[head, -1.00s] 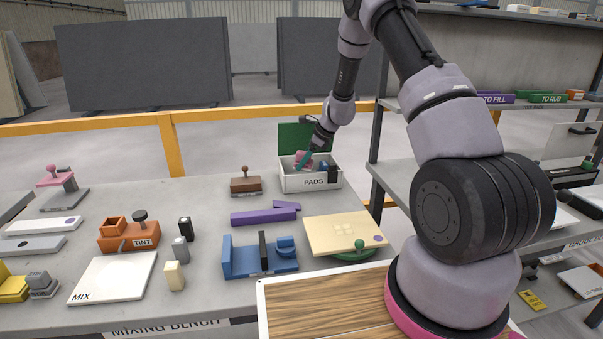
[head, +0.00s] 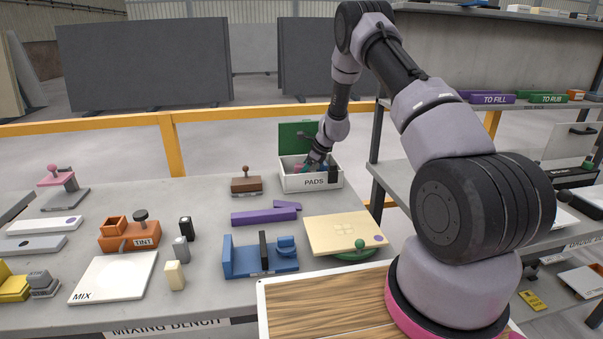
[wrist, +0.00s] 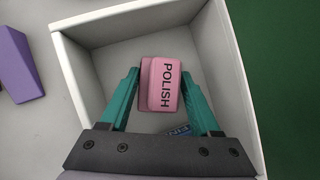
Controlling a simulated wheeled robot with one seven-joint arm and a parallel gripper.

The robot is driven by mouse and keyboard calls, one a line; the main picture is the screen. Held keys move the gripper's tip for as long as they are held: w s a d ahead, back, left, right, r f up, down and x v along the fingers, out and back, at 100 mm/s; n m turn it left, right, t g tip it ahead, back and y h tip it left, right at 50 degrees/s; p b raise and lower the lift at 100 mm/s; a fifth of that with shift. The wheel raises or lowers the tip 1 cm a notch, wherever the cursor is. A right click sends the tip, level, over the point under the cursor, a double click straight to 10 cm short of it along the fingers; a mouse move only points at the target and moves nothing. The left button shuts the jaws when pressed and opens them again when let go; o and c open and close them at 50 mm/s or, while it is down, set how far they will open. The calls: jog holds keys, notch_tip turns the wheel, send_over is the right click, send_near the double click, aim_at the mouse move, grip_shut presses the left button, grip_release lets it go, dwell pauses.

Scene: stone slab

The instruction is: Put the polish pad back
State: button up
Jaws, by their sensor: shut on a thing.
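The pink polish pad (wrist: 150,85), lettered POLISH, is inside the white PADS box (head: 297,184). In the wrist view the teal fingers of my gripper (wrist: 161,82) are shut on the pad from both sides. The box wall (wrist: 75,70) surrounds the pad and fingers, with bare grey floor around them. In the head view my gripper (head: 312,165) reaches down into the box, and only a little pink of the pad shows. Whether the pad touches the box floor cannot be told.
A small blue piece (wrist: 180,131) lies in the box near the right finger. The green lid (head: 297,136) stands open behind the box. A brown block with a knob (head: 246,184) and a purple piece (head: 262,217) are to the left. A cream board (head: 335,232) is in front.

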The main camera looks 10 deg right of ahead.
jog(key=o, duration=1.5)
jog(key=shift+f, duration=0.15)
jog(key=shift+c, duration=0.2)
